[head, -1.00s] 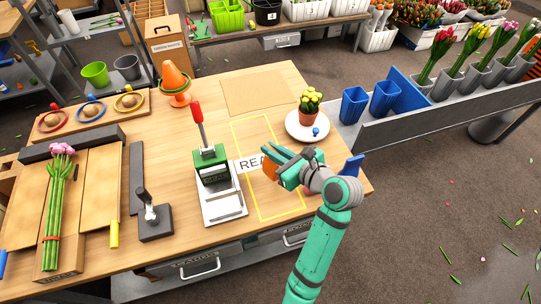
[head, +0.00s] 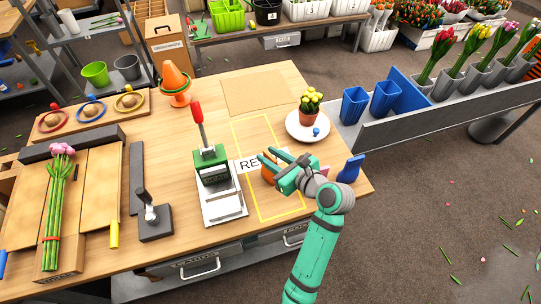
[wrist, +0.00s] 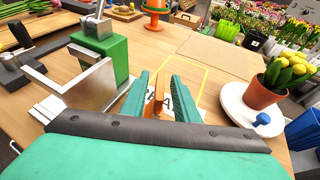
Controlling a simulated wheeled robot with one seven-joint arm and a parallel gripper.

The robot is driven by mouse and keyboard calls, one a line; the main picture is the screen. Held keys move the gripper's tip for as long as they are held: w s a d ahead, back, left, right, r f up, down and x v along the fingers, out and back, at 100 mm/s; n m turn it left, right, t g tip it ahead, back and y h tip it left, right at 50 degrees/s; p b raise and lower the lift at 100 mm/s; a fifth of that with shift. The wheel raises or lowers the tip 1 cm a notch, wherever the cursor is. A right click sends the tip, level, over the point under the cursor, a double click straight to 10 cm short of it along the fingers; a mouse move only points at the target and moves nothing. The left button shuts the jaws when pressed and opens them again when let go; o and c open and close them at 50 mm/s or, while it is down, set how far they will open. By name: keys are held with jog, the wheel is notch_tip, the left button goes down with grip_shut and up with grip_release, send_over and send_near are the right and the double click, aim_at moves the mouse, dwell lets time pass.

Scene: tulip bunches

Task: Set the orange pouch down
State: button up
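The orange pouch (wrist: 158,93) stands upright between my fingers in the wrist view, with strips of the white label showing on both sides of it. In the head view, part of the pouch (head: 267,175) shows below my fingers, inside the yellow outline (head: 262,219) on the table. My gripper (head: 272,160) is open around the pouch, low over the table; its two green fingers also show in the wrist view (wrist: 160,98). The pouch seems to rest on the table, but its bottom edge is hidden. The white label, partly covered, lies under it.
A green and white press (head: 212,170) with a red handle stands just left of the outline. A potted yellow tulip plant (head: 311,104) sits on a white plate (head: 293,127) behind right. A blue object (head: 350,169) stands near the table's right edge.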

jog(key=shift+r, duration=0.15)
jog(key=v, duration=1.2)
jog(key=shift+a, duration=0.1)
dwell(0.3)
